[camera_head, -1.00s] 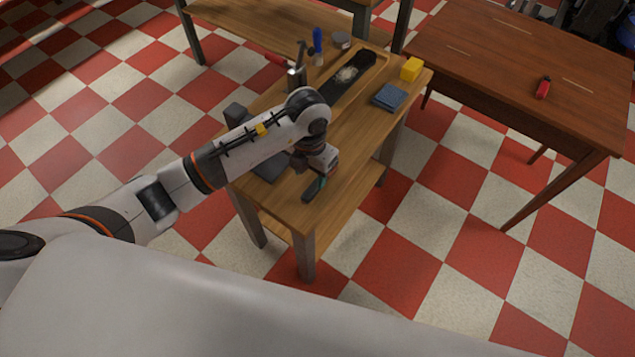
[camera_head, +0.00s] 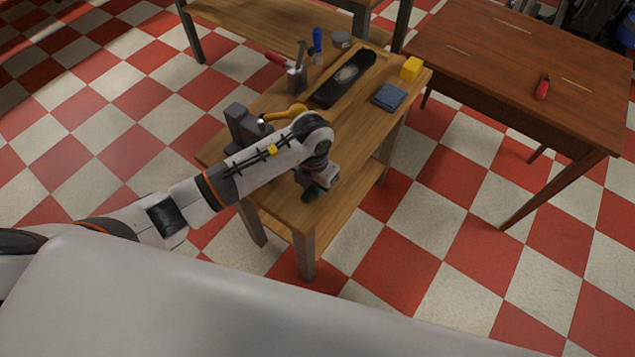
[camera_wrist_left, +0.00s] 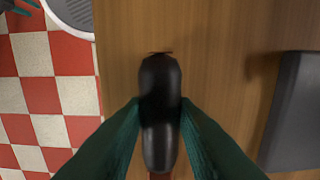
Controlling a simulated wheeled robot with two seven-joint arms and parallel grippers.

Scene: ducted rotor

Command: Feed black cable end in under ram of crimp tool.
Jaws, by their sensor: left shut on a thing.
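My left gripper (camera_head: 314,193) is above the near end of the small wooden table. In the left wrist view its green fingers (camera_wrist_left: 160,108) are shut on a black rounded piece, which I take for the black cable end (camera_wrist_left: 160,80). A thin dark tip shows at its upper end. The crimp tool (camera_head: 240,124) is a dark grey block with a yellow lever (camera_head: 284,113), left of and behind the gripper. A dark grey slab (camera_wrist_left: 293,115), probably its base, lies at the right of the wrist view, apart from the held piece. The ram is not clear to see.
A brown table (camera_head: 500,70) stands right. A partial green and dark shape (camera_wrist_left: 20,6), possibly my right gripper, shows at the wrist view's corner.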

